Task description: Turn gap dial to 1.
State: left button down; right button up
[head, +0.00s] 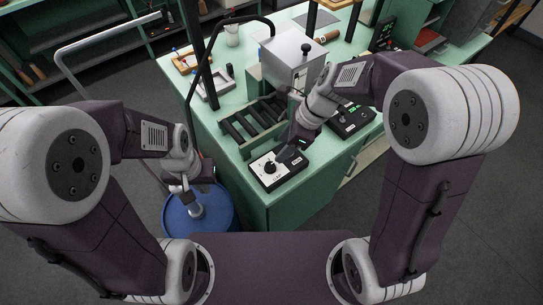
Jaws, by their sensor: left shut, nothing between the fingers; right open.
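A small control box (268,181) with a white top face sits at the near corner of the green bench. A dark dial knob (270,166) stands on its left part; I take it for the gap dial, but its markings are too small to read. My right gripper (293,150) is open, just above and behind the right part of this box, to the right of the knob. Its fingers are partly hidden by its own wrist. My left gripper (184,188) is shut and empty, off the bench to the left, above a blue drum.
A second black box with green lit displays (349,121) stands right of my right wrist. Behind are a roller rack (250,120) and a grey machine housing (294,58). The blue drum (211,221) stands on the floor beside the bench. A black hose arches over the bench's left side.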

aim_at(270, 165)
jog(key=x, duration=0.2)
jog(key=b+x, duration=0.1)
jog(key=x, duration=0.2)
jog(key=s+x, duration=0.1)
jog(key=x, duration=0.1)
jog(key=shift+a+f+b, duration=0.1)
jog(key=shift+f+b, duration=0.2)
jog(key=shift+f, duration=0.05)
jog(key=shift+s+a+f, duration=0.2)
jog(key=shift+f, duration=0.25)
jog(key=shift+w, duration=0.15)
jog(key=shift+c, duration=0.5)
grip_shut()
pick_arm(q)
jog(key=shift+s+d+f, duration=0.1)
jog(key=shift+s+f, duration=0.45)
jog(key=shift+f, duration=0.2)
